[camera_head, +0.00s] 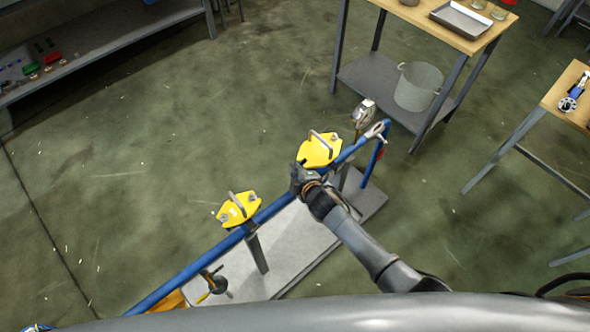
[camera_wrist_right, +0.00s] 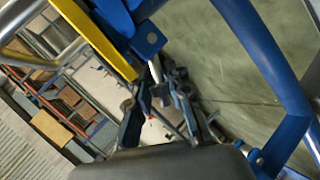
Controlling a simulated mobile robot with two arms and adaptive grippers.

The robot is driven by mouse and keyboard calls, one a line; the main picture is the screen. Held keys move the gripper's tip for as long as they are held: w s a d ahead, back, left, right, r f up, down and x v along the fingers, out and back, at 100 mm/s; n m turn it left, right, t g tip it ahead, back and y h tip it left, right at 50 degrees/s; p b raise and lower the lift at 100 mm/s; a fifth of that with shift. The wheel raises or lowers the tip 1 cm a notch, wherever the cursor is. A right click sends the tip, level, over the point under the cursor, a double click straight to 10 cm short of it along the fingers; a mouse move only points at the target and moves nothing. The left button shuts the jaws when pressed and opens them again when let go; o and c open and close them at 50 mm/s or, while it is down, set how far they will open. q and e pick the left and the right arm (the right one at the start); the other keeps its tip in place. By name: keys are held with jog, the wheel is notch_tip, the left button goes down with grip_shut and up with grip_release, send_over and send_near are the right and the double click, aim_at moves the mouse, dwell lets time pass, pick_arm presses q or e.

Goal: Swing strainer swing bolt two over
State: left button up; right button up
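Two yellow strainer covers with bail handles stand along a blue pipe: a left one (camera_head: 238,209) and a right one (camera_head: 319,151). My right gripper (camera_head: 302,178) is at the near side of the right cover, just under its edge. In the right wrist view the yellow cover edge (camera_wrist_right: 98,40) runs beside a blue lug (camera_wrist_right: 147,38). A pale metal swing bolt (camera_wrist_right: 156,70) comes from the lug, and the dark fingertips of the right gripper (camera_wrist_right: 158,88) flank it. I cannot tell whether they press on it. My left gripper is not in view.
A pressure gauge (camera_head: 364,112) and a lever handle (camera_head: 377,130) stand at the pipe's far end. The skid base (camera_head: 300,240) lies below. A bench with a bucket (camera_head: 418,87) on its shelf stands behind. The floor at left is clear.

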jog(key=shift+o, duration=0.8)
jog(key=shift+r, duration=0.1)
jog(key=v, duration=0.8)
